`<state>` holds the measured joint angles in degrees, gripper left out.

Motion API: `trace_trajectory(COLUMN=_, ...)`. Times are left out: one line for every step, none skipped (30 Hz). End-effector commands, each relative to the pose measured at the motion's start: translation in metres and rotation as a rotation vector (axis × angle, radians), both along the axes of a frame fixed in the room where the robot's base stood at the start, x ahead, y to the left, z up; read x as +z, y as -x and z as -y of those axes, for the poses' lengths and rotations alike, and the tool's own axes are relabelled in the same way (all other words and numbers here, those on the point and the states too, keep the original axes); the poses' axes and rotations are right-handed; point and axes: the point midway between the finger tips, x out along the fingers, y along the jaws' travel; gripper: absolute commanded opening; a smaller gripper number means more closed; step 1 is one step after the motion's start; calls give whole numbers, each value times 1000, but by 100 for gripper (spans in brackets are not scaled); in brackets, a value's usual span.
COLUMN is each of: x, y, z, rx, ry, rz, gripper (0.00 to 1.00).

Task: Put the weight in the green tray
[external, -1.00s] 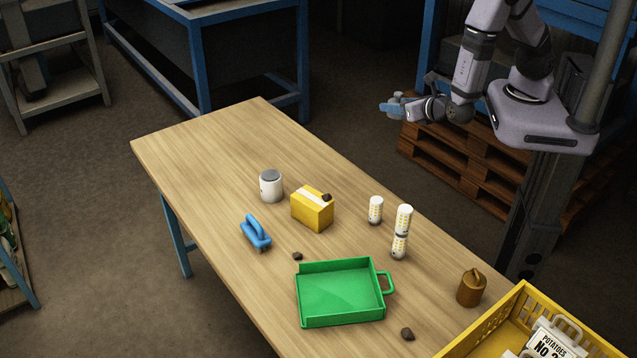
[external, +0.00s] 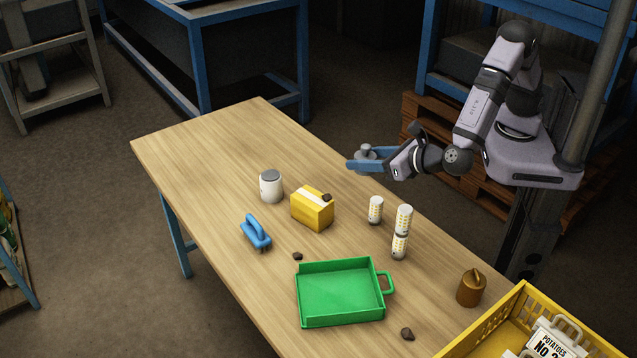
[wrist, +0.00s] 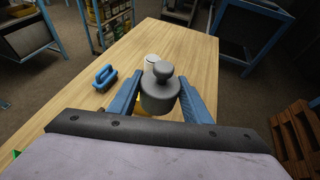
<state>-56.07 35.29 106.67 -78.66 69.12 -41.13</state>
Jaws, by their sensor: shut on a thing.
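My gripper (external: 362,163) has blue fingers and is shut on a grey weight with a knob on top (wrist: 160,92). The weight also shows in the external view (external: 367,153), upright between the fingers, in the air by the table's far right edge. The green tray (external: 341,317) lies on the near part of the table, with a handle on its right side. It looks empty, and my gripper is well behind it and above the table.
A white jar (external: 271,187), a yellow box (external: 312,210), a blue-handled tool (external: 255,232) and white patterned cylinders (external: 402,220) stand behind the tray. Small dark lumps (external: 407,334) lie near it. The table's far left is clear.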

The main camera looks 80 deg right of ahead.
Motion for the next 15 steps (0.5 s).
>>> trace_trajectory(x=-6, y=-1, z=-21, rx=33, ry=-7, rz=10, gripper=0)
trace_trajectory(x=-6, y=-1, z=-32, rx=53, ry=-8, rz=9, gripper=0)
trace_trajectory(x=-5, y=-1, z=-47, rx=80, ry=-9, rz=9, gripper=0)
trace_trajectory(x=-5, y=0, z=-58, rx=98, ry=-8, rz=9, gripper=0)
trace_trajectory(x=-4, y=1, z=-69, rx=119, ry=-9, rz=9, gripper=0)
trace_trajectory(x=-3, y=3, z=-83, rx=144, ry=-10, rz=9, gripper=0)
trace_trajectory(x=-2, y=5, z=-94, rx=164, ry=-10, rz=9, gripper=0)
trace_trajectory(x=0, y=7, z=-104, rx=184, ry=-9, rz=9, gripper=0)
trace_trajectory(x=1, y=10, z=-118, rx=211, ry=-9, rz=9, gripper=0)
trace_trajectory(x=3, y=12, z=-128, rx=231, ry=-10, rz=10, gripper=0)
trace_trajectory(x=4, y=15, z=-138, rx=251, ry=-10, rz=10, gripper=0)
trace_trajectory(x=7, y=19, z=-151, rx=277, ry=-10, rz=10, gripper=0)
trace_trajectory(x=9, y=22, z=-160, rx=297, ry=-10, rz=11, gripper=0)
trace_trajectory(x=11, y=26, z=-169, rx=316, ry=-9, rz=12, gripper=0)
trace_trajectory(x=14, y=30, z=-179, rx=339, ry=-8, rz=12, gripper=0)
